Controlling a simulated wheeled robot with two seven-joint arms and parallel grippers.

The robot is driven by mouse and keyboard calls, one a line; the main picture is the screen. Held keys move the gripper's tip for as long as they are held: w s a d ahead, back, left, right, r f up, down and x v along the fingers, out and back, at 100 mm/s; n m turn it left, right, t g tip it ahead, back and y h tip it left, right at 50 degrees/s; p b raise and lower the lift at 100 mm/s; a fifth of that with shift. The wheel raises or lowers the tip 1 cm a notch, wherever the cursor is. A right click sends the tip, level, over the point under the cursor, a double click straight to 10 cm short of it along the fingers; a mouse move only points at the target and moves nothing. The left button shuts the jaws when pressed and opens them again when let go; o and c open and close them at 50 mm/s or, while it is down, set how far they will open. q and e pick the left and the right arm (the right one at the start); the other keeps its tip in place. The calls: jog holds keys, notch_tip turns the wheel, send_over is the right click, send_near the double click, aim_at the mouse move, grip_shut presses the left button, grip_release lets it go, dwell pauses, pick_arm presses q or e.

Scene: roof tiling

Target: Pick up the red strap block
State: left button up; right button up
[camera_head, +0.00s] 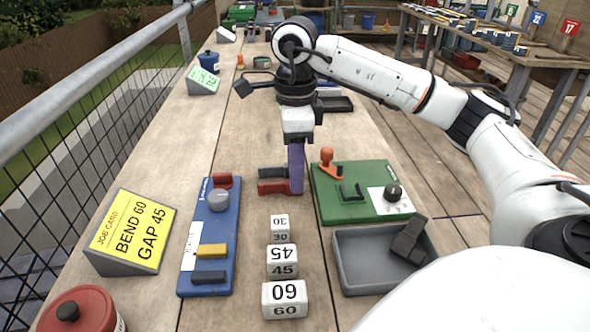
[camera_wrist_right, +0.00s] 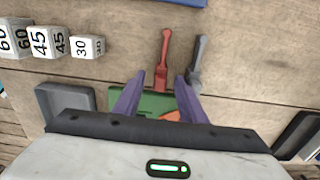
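The red strap block (camera_head: 272,187) lies on the wooden deck beside a similar dark grey piece (camera_head: 272,172). It also shows in the right wrist view (camera_wrist_right: 162,68), with its wide end near my fingertips. My right gripper (camera_head: 297,188) points down at the right end of the red block. In the wrist view its purple fingers (camera_wrist_right: 160,80) are spread, with the red block's wide end in line with the gap. The grey piece (camera_wrist_right: 197,62) is near the right finger. I cannot tell whether the fingers touch anything. My left gripper is not in view.
A green board (camera_head: 348,205) with an orange-handled clamp and a grey tray (camera_head: 378,275) are right. White number blocks (camera_head: 282,262) stand in front. A yellow job card (camera_head: 130,230) is far left.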

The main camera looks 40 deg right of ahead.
jog(key=shift+f, duration=0.5)
grip_shut()
jog(key=shift+r, duration=0.1)
